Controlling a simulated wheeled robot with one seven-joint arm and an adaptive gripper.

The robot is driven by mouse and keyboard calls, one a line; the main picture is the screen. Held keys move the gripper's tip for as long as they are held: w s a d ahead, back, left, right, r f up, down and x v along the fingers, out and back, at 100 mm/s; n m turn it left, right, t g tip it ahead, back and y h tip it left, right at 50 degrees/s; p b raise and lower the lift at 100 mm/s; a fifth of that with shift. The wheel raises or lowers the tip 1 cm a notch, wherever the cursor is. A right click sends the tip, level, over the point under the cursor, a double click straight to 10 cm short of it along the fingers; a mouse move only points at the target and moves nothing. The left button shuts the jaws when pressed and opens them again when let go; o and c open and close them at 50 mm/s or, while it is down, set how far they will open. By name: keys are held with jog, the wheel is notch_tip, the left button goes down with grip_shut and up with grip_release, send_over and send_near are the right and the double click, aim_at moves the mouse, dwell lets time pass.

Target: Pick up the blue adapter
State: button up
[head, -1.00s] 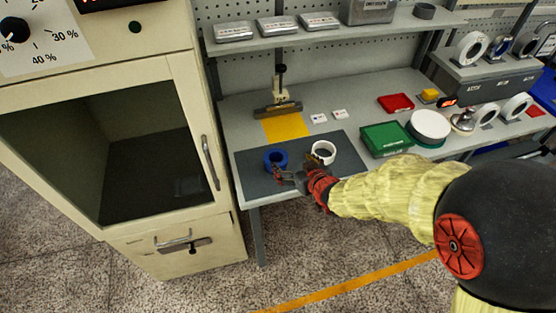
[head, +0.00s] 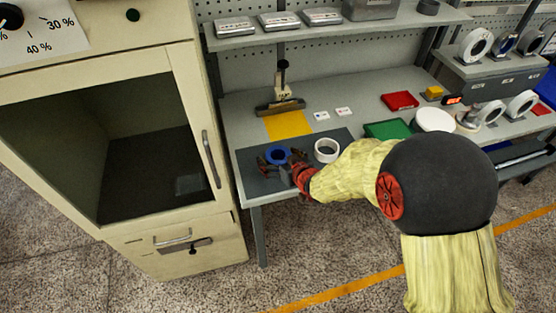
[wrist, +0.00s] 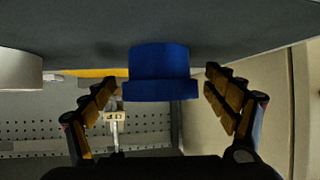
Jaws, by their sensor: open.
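The blue adapter (head: 277,155) is a short stepped ring on the dark grey mat (head: 247,162) at the left of the bench. In the wrist view the blue adapter (wrist: 160,72) is in the middle, between the spread fingers. My gripper (head: 276,166) is open, with one finger on either side of the adapter. In the wrist view both fingers of my gripper (wrist: 158,92) stand apart from the adapter, with a gap on each side. A white ring adapter (head: 326,150) sits to the right on the mat; part of it shows at the wrist view's left edge (wrist: 20,70).
A yellow patch (head: 287,125) and a press-like stand (head: 281,95) are behind the mat. A green tray (head: 388,129), a red tray (head: 400,100) and a white disc (head: 434,119) lie to the right. A beige cabinet (head: 196,100) stands close on the left.

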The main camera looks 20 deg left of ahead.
jog(key=shift+c, duration=0.6)
jog(key=c, duration=1.1)
jog(key=shift+c, duration=0.3)
